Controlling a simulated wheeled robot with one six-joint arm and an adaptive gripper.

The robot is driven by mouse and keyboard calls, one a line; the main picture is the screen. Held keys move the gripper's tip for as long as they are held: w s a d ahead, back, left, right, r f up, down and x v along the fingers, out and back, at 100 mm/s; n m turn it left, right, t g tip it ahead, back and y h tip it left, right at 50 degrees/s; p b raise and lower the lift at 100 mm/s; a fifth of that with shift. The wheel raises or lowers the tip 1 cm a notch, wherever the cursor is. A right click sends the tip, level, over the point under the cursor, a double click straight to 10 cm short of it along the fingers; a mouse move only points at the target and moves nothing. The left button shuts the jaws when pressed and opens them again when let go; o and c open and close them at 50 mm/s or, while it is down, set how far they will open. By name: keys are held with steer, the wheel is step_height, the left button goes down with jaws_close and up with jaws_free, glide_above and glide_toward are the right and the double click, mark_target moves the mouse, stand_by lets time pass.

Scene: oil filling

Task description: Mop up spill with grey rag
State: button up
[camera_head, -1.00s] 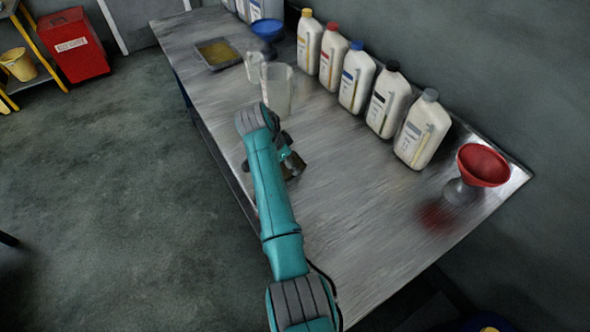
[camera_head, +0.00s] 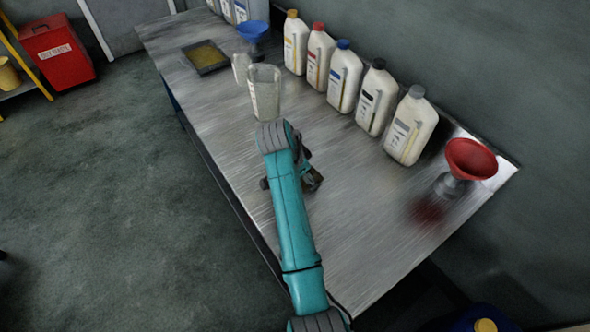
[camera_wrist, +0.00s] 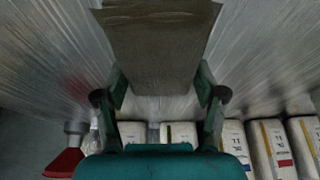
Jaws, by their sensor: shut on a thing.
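The grey rag (camera_wrist: 160,45) shows in the wrist view as a flat grey-brown piece between my fingers. My gripper (camera_wrist: 160,84) is shut on it. In the head view my gripper (camera_head: 308,178) is low over the middle of the metal workbench (camera_head: 345,235), mostly hidden by my arm; I cannot tell whether the rag touches the surface. A blurred reddish patch (camera_head: 428,208) lies on the bench beside the red funnel (camera_head: 470,160); I cannot tell whether it is spill or reflection. It is right of my gripper, apart from it.
Several white oil bottles (camera_head: 345,76) stand along the wall side. A clear jug (camera_head: 264,92), a tray with amber liquid (camera_head: 206,58) and a blue funnel (camera_head: 253,32) are farther back. A red bin (camera_head: 57,52) stands on the floor. The bench's near end is clear.

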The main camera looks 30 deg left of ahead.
steer(key=shift+s+a, duration=0.35)
steer(key=shift+a, duration=0.4)
steer(key=shift+s+a, duration=0.3)
steer(key=shift+a, duration=0.5)
steer(key=shift+s+a, duration=0.35)
steer(key=shift+a, duration=0.4)
steer(key=shift+r, duration=3.55)
steer(key=shift+s, duration=0.1)
